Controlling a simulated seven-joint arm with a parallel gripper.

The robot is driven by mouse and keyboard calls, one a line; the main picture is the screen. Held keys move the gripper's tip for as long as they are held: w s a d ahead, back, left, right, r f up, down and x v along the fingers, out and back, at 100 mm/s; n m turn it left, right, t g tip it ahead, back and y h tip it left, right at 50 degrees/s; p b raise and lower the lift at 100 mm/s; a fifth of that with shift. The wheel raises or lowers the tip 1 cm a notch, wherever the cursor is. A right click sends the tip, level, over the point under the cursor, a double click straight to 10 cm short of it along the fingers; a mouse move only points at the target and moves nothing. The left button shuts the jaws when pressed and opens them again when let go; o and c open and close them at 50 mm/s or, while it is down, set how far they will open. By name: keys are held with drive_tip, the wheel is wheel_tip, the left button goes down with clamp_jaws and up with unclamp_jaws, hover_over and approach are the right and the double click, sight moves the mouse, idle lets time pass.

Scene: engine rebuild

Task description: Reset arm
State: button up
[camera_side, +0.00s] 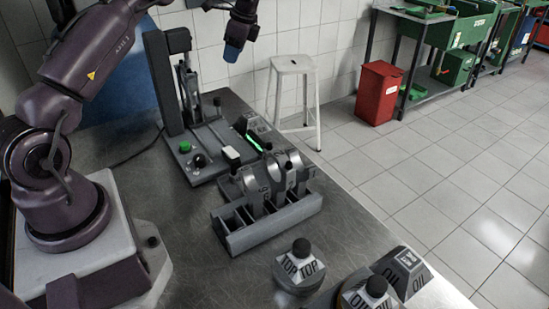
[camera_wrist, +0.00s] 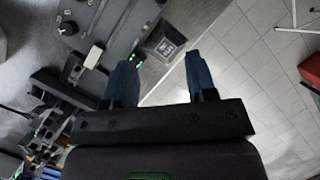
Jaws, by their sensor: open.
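My gripper (camera_side: 236,44) is at the top of the side view, raised above the far part of the bench and near the wall. Its blue fingers point down. In the wrist view my gripper (camera_wrist: 162,85) shows two blue fingers spread apart, with nothing between them. It is open and empty, and touches nothing that I can see. My arm reaches up out of the side view, so part of it is hidden.
A grey fixture (camera_side: 172,146) with a green button stands on the metal bench (camera_side: 105,160). A white stool (camera_side: 293,66) and red bin (camera_side: 378,94) stand beyond the bench.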

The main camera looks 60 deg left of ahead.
drive_tip(key=s+d+r+n+t, duration=0.1)
drive_tip(key=s+d+r+t, duration=0.15)
drive_tip(key=d+r, duration=0.3)
drive_tip(key=s+d+r+n+t+h, duration=0.1)
drive_tip(key=s+d+r+n, duration=0.15)
drive_tip(key=d+r, duration=0.35)
drive_tip(key=s+d+r+n+t, duration=0.1)
drive_tip(key=s+d+r, duration=0.3)
drive_tip(key=d, duration=0.3)
drive_tip(key=s+d+f+n+t+h, duration=0.2)
drive_tip(key=s+d+f+n+t, duration=0.1)
drive_tip(key=s+d, duration=0.9)
drive_tip(key=s, duration=0.4)
drive_tip(key=shift+s+d+f+n, duration=0.15)
drive_tip(key=shift+s+d+n, duration=0.1)
drive_tip(key=shift+n, duration=0.1)
